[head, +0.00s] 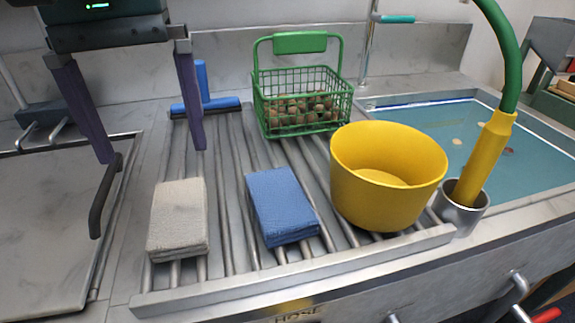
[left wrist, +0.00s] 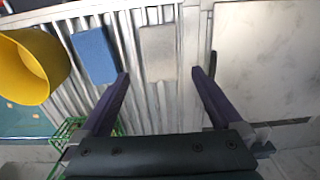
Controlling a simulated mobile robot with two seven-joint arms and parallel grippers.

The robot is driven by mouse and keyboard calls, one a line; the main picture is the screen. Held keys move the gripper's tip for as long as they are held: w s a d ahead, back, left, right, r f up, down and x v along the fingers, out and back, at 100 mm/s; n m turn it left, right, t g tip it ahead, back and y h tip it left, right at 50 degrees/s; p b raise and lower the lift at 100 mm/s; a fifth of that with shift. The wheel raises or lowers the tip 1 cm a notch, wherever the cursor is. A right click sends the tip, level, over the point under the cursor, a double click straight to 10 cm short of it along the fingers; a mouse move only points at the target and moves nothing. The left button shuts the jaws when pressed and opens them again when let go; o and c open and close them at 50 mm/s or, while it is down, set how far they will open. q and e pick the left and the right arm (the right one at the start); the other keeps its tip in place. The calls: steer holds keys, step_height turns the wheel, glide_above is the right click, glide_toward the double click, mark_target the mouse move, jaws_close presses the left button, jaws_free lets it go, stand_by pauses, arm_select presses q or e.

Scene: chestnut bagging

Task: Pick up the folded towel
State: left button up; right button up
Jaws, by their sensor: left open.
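Two folded towels lie flat, side by side, on the ribbed metal drainboard: a beige-grey one (head: 178,218) at the left and a blue one (head: 281,206) to its right. Both show in the left wrist view, the beige one (left wrist: 158,52) and the blue one (left wrist: 95,55). My left gripper (head: 152,154) is open and empty, its two purple fingers pointing down, above and behind the beige towel. In the left wrist view the gripper (left wrist: 160,73) has the beige towel ahead between its fingertips, apart from them. My right gripper is not in view.
A yellow bucket (head: 355,195) stands right of the blue towel. A green wire basket (head: 300,118) of chestnuts and a blue squeegee (head: 204,102) are behind. A hose with a yellow nozzle (head: 486,160) rests in a metal cup beside a water-filled basin (head: 420,112). A raised lip edges the drainboard's front.

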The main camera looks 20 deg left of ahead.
arm_select(q)
step_height(320, 180, down, 4)
steer(key=shift+r+b, duration=0.15)
steer(key=shift+b, duration=0.15)
step_height(320, 180, down, 6)
steer(key=shift+w+f+b, duration=0.1)
steer(key=shift+b, duration=0.5)
steer(key=c, duration=1.3)
step_height(320, 180, up, 20)
steer(key=p, duration=0.4)
step_height(320, 180, up, 17)
steer(key=m+p, duration=0.6)
steer(key=p, duration=1.1)
glide_above(177, 210)
steer(key=s+d, duration=0.3)
steer(key=d, duration=0.2)
steer(key=s+r+p, duration=0.1)
steer(key=r+p, duration=0.9)
steer(key=p, duration=0.1)
steer(key=s+r+p, duration=0.2)
steer(key=r+p, duration=0.9)
steer(key=s+r+p, duration=0.2)
steer(key=r+p, duration=0.9)
steer(key=shift+s, duration=0.1)
